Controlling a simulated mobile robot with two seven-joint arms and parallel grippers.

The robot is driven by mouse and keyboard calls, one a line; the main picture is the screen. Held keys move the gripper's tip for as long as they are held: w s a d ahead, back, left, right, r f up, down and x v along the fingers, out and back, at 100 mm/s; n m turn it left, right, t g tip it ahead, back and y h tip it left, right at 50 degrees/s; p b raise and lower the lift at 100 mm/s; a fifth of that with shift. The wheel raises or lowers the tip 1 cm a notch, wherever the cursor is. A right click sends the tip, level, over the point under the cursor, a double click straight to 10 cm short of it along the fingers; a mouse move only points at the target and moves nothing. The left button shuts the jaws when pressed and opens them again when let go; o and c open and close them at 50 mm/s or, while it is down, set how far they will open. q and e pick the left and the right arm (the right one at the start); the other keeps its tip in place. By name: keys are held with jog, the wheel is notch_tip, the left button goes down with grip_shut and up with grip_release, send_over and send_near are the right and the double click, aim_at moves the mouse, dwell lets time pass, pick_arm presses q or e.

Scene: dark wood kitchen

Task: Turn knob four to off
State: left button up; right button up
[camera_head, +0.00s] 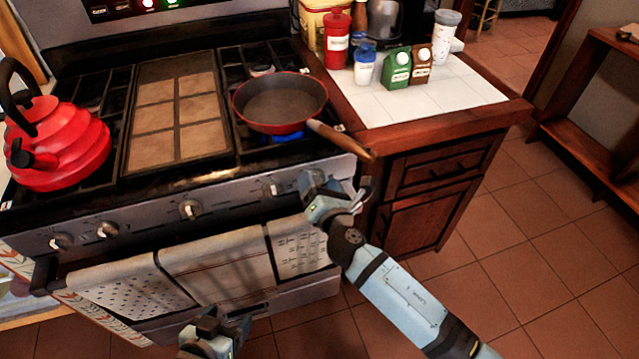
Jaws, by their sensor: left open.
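The stove's front panel (150,222) carries a row of knobs. From left to right I see a first knob (61,241), a second knob (107,230), a third knob (190,209) and a fourth knob (272,189). My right gripper (314,184) is at the panel's right end, just right of the fourth knob, and hides the panel there. I cannot tell whether it touches anything or whether its fingers are open. A blue flame (288,137) shows under the pan. My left gripper (222,320) is open and low at the bottom, in front of the stove.
A red pan (280,100) sits on the right burner; its wooden handle (340,139) juts over the panel above my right gripper. A red kettle (62,145) stands at left. Towels (215,262) hang from the oven bar. Cartons and bottles stand on the white counter (440,95).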

jog(key=v, duration=1.3)
jog(key=shift+s, duration=0.35)
jog(key=shift+d, duration=0.15)
